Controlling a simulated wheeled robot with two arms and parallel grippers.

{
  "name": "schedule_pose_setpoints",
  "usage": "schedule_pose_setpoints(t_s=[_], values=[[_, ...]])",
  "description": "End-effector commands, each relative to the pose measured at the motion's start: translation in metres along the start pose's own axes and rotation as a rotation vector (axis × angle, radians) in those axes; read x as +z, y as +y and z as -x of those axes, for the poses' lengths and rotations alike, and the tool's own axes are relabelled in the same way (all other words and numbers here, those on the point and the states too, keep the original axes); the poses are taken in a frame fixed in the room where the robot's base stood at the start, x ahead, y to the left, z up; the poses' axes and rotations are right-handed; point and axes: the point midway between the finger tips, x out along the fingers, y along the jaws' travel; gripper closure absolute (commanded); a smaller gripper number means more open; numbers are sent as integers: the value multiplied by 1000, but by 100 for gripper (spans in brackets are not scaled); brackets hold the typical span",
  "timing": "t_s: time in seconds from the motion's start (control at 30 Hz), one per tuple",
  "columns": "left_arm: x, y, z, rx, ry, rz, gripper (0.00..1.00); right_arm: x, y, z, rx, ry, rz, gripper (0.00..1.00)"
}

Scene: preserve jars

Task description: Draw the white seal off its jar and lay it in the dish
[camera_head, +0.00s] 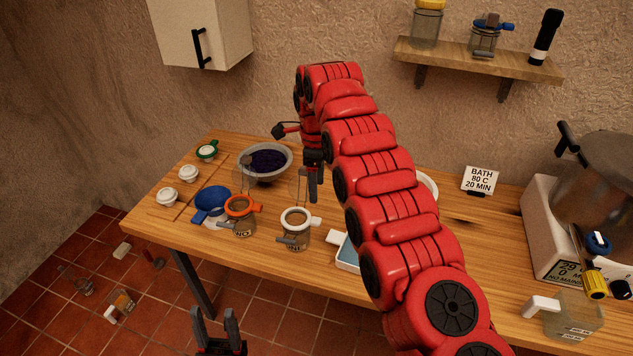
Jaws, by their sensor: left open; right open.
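The glass jar (292,239) with the white seal (297,218) stands near the table's front edge. The seal is around its mouth, a tab sticking out to the right, and the glass lid is tilted up behind. A round white rim (430,183), possibly the dish, shows behind my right arm, mostly hidden. My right gripper (313,190) is open, behind and above the white-seal jar, near the bowl; the picture shows nothing in it. My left gripper (216,312) is open and empty at the bottom, in front of the table, fingers pointing up.
An orange-seal jar (243,224) stands just left of the white-seal jar. A blue-filled tray (347,262) lies to the right. A grey bowl (283,172) of dark contents is behind. A large pot (602,180) stands far right. My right arm crosses the middle.

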Motion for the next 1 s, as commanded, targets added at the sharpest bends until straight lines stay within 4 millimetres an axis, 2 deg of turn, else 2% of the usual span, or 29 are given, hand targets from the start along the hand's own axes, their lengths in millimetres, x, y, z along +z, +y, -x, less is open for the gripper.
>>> schedule_pose_setpoints(t_s=[0.2,0.4,0.6,0.8,1.0], values=[[0,0,-1,0,2,0,50,0,-1,-27,0,-4,-1,32],[-4,-1,-20,0,2,0,50,0,1,-58,3,-1,1,32],[-5,-2,-30,0,2,0,50,0,1,-93,7,2,0,32],[-6,-2,-33,0,2,0,50,0,0,-108,1,-1,1,32],[-6,-2,-33,0,2,0,50,0,0,-110,0,-1,1,32]])
